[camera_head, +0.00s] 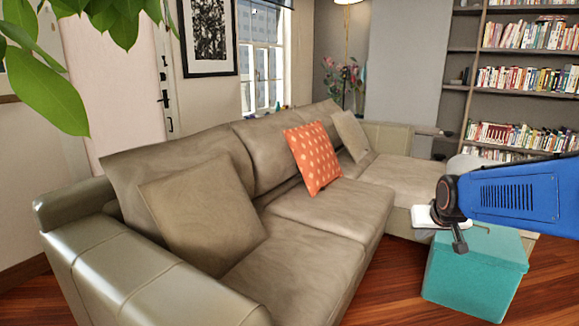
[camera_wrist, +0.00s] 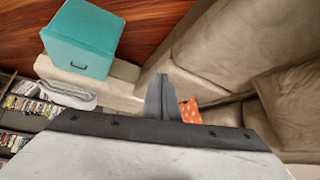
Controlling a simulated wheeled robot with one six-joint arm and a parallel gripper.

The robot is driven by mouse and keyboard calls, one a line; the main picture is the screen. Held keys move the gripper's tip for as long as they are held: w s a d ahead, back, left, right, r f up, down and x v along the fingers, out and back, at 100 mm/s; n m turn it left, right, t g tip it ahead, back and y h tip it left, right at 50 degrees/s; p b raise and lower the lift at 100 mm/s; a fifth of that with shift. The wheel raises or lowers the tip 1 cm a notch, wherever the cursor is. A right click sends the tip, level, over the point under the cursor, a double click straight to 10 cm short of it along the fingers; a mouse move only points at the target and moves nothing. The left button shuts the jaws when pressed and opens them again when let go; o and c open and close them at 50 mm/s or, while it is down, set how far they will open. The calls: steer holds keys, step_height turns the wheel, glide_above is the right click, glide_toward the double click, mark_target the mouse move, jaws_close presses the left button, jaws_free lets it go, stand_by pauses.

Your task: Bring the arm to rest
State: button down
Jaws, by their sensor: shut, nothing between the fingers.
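My gripper (camera_wrist: 162,82) shows at the middle of the wrist view. Its dark fingers are together, with nothing held between them. In the camera_head view my blue arm reaches in from the right edge, in front of the teal box and the far end of the sofa. Its dark end part hangs in front of the box's left side. I cannot tell the fingers' state from that view.
A grey-beige sofa (camera_head: 315,228) fills the middle, with an orange dotted cushion (camera_head: 314,158). A teal box (camera_head: 474,275) stands on the wood floor (camera_head: 395,300) at right. Bookshelves (camera_head: 520,88) line the back right. Plant leaves (camera_head: 45,75) hang at upper left.

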steer(key=s+a+f+g, duration=0.1)
steer(key=s+a, duration=0.1)
steer(key=s, duration=0.7)
steer(key=s+a+f+n+g+y, duration=0.1)
steer(key=s+a, duration=0.2)
steer(key=s, duration=0.7)
steer(key=s+a+f, duration=0.1)
steer(key=s+a, duration=0.2)
steer(key=s, duration=0.6)
steer(key=shift+s+f+n+g, duration=0.2)
steer(key=shift+f+n+g, duration=0.1)
steer(key=shift+g, duration=0.1)
